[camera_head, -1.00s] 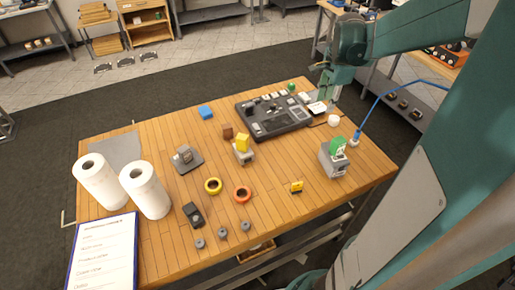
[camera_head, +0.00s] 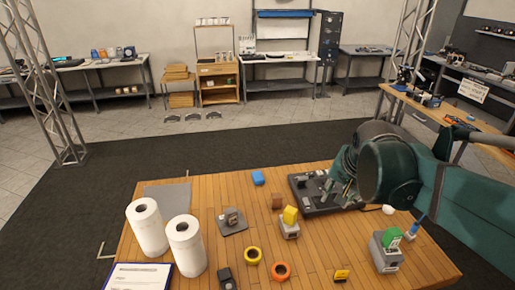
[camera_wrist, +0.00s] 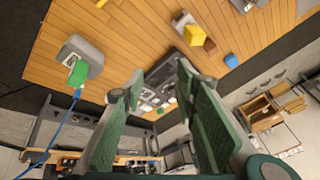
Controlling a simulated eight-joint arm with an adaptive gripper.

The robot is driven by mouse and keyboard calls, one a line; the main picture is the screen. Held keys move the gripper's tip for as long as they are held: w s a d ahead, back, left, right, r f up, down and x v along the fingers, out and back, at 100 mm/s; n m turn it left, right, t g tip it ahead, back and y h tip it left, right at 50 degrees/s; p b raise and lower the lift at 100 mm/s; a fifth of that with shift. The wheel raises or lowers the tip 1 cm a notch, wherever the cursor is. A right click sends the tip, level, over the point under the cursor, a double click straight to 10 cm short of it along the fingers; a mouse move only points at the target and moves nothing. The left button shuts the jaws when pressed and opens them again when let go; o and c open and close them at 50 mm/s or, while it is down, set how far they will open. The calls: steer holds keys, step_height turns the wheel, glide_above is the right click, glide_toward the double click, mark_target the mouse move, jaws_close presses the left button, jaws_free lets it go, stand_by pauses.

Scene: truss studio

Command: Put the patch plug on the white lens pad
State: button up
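A blue plug (camera_head: 418,226), which I take to be the patch plug, stands beside a grey box (camera_head: 386,257) with a green piece (camera_head: 391,238) on top. In the wrist view the plug (camera_wrist: 76,93) ends a blue cable near the green piece. A small white round piece (camera_head: 388,209) lies right of the dark panel; I cannot tell if it is the white lens pad. My gripper (camera_head: 340,190) is over the right part of the panel and hides some of it. In the wrist view its two fingers (camera_wrist: 158,72) are apart with nothing between them.
The dark panel (camera_head: 304,192) lies at the table's back. Wood is bare around the rings.

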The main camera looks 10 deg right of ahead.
steer(key=s+a+n+t, duration=0.1)
steer(key=s+a+n, duration=0.3)
steer(key=a, duration=0.2)
steer(key=s+a+f+n+t+y, duration=0.1)
steer(key=s+a+n, duration=0.3)
steer(key=a+n, duration=0.1)
steer(key=shift+s+a, duration=0.3)
steer(key=shift+a, duration=0.6)
steer(key=shift+f, duration=0.1)
